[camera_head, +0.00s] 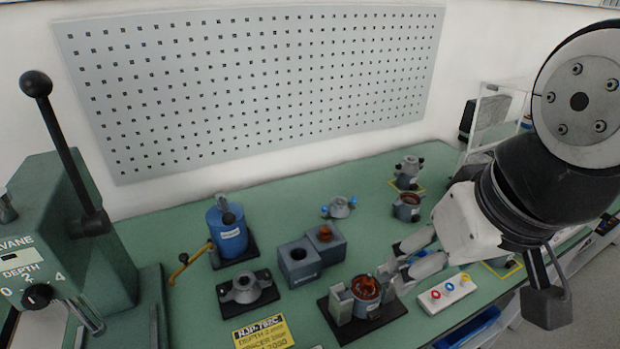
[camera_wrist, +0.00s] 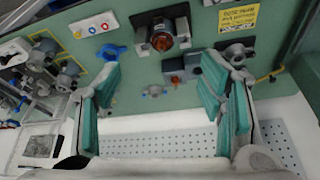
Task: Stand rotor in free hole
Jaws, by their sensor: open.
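A grey two-part block (camera_head: 308,274) stands mid-table in the head view. Its front-left hole (camera_head: 298,253) looks dark and empty. A copper-brown rotor-like part (camera_head: 326,233) stands in its back-right hole. The block also shows in the wrist view (camera_wrist: 191,71), beyond the finger gap. A stator with copper windings (camera_head: 366,288) stands on a black base, right of the block; it is also in the wrist view (camera_wrist: 162,40). Whether a rotor sits inside it I cannot tell. My gripper (camera_head: 399,267) is open and empty, just right of the stator in the head view; both fingers (camera_wrist: 160,80) show in the wrist view.
A blue cylinder fixture (camera_head: 228,238) and a grey flanged part (camera_head: 246,288) stand left of the block. A green lever press (camera_head: 70,240) fills the left edge. A white tray with coloured rings (camera_head: 447,293) lies at right. Grey housings (camera_head: 407,207) stand behind.

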